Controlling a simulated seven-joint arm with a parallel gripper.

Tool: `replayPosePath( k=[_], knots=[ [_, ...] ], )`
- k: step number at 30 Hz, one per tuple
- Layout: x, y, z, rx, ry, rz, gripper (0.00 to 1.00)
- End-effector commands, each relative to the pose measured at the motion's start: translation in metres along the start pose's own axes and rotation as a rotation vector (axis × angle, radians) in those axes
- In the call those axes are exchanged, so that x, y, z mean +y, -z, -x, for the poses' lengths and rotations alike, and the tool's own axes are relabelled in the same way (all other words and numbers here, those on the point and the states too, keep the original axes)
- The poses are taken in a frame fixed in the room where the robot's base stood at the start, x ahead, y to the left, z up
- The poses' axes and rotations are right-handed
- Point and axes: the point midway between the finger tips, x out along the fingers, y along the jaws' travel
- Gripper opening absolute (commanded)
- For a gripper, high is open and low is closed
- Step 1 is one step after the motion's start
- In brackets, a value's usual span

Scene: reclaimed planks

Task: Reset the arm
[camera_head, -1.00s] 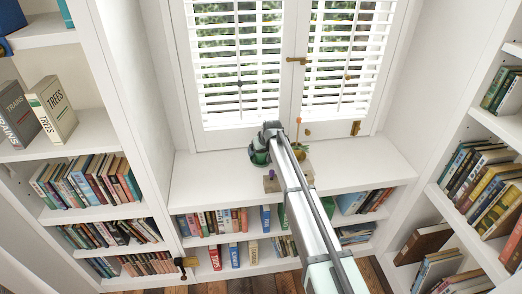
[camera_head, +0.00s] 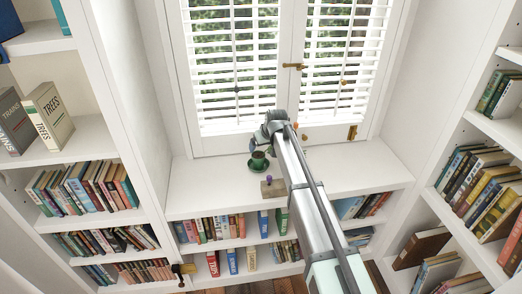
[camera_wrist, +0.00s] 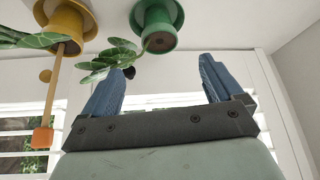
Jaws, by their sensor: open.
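My arm reaches over the white window ledge (camera_head: 205,185) in the head view, with its end near the window. In the wrist view my gripper (camera_wrist: 160,78) has its two blue fingers wide apart, with nothing between them. A green pot (camera_head: 258,161) on a green saucer stands on the ledge, just below the arm's end in the head view. The green pot also shows in the wrist view (camera_wrist: 160,18), beyond the fingers. A yellow pot (camera_wrist: 66,22) with a leafy plant is at the wrist view's upper left; my arm hides it in the head view.
A small wooden block with a purple knob (camera_head: 272,188) sits near the ledge's front, left of my arm. Shuttered windows (camera_head: 238,70) close off the back. Bookshelves stand at left (camera_head: 135,190) and right (camera_head: 455,215). The ledge's left and right ends are clear.

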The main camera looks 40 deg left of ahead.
Motion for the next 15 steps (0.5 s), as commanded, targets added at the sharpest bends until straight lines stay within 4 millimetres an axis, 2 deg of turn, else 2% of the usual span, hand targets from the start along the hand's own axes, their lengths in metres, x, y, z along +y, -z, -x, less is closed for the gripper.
replayPosePath(
  k=[3,6,15],
  knots=[
    [0.000,0.000,0.016,0.002,0.000,0.000,0.93],
    [0.000,0.000,0.022,0.000,0.000,0.000,0.93],
    [0.002,0.000,0.027,0.000,-0.001,-0.003,0.93]
  ],
)
